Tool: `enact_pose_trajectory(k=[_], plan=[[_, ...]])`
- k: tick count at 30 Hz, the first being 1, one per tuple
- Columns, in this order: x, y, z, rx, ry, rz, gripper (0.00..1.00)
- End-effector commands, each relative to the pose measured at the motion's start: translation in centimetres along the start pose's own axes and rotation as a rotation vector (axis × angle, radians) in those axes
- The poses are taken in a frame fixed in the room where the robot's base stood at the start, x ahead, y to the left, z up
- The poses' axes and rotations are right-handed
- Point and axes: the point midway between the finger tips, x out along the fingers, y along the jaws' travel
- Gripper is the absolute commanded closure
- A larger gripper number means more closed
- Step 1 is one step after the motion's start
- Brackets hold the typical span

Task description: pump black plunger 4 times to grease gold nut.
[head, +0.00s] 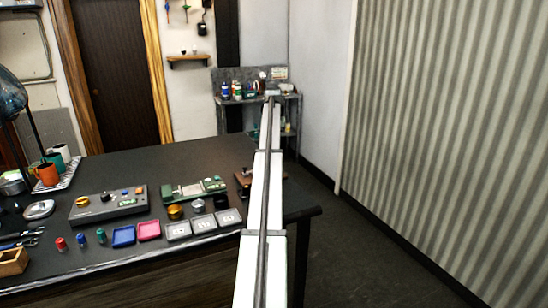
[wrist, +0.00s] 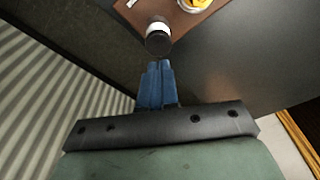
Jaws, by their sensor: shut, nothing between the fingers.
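In the wrist view, the black plunger (wrist: 157,42) shows its dark round top with a pale band behind it, on a brown base (wrist: 205,22). A yellow-gold piece (wrist: 201,3), probably the gold nut, sits in a pale ring at the top edge, partly cut off. My gripper (wrist: 159,66), with blue fingers pressed together and empty, points at the plunger. The fingertips appear just short of its top; I cannot tell whether they touch. In the head view, the brown base (head: 243,179) is largely hidden behind my white arm, and my gripper cannot be made out.
The dark table (head: 150,165) holds a grey control box (head: 108,204), a green device (head: 193,189), blue (head: 123,236) and pink (head: 149,230) trays, several grey trays and small coloured bottles. Mugs stand on a rack at far left. Open floor (head: 350,250) lies right of the table.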

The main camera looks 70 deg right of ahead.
Motion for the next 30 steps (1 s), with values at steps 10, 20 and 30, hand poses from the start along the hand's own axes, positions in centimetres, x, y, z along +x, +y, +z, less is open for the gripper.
enact_pose_trajectory(k=[10,20,30], plan=[[-2.6,0.0,-0.5,0.0,0.0,0.0,1.0],[-5.2,0.0,-0.8,0.0,0.0,0.0,1.0],[-5.7,0.0,-0.8,0.0,0.0,0.0,1.0]])
